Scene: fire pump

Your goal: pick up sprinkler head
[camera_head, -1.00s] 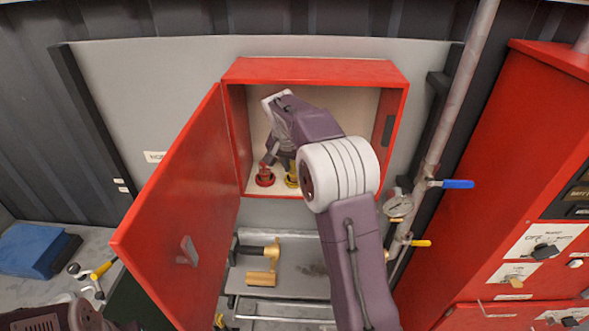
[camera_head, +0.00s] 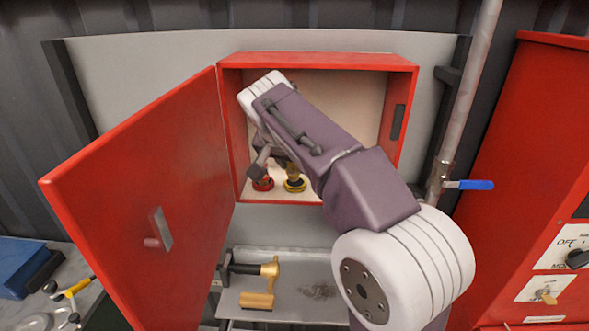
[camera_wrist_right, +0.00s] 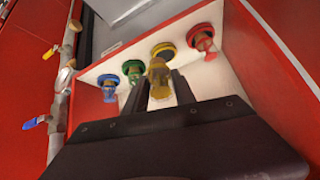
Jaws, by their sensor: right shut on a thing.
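Inside the open red cabinet (camera_head: 395,75), colored sprinkler heads stand in a row on the white floor. The red one (camera_head: 262,182) and yellow one (camera_head: 294,183) show in the head view. My right gripper (camera_head: 275,163) reaches in over them. The wrist view shows the yellow head (camera_wrist_right: 160,68) between the two dark fingers of my right gripper (camera_wrist_right: 160,84), which is shut on it. I cannot tell whether it is lifted off the floor. The red (camera_wrist_right: 203,40), green (camera_wrist_right: 133,71) and blue (camera_wrist_right: 109,86) heads stand to either side. My left gripper is out of view.
The cabinet door (camera_head: 130,190) stands open on the left, close to my right arm. A pipe with a blue-handled valve (camera_head: 468,185) and a red control panel (camera_head: 530,170) are at the right.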

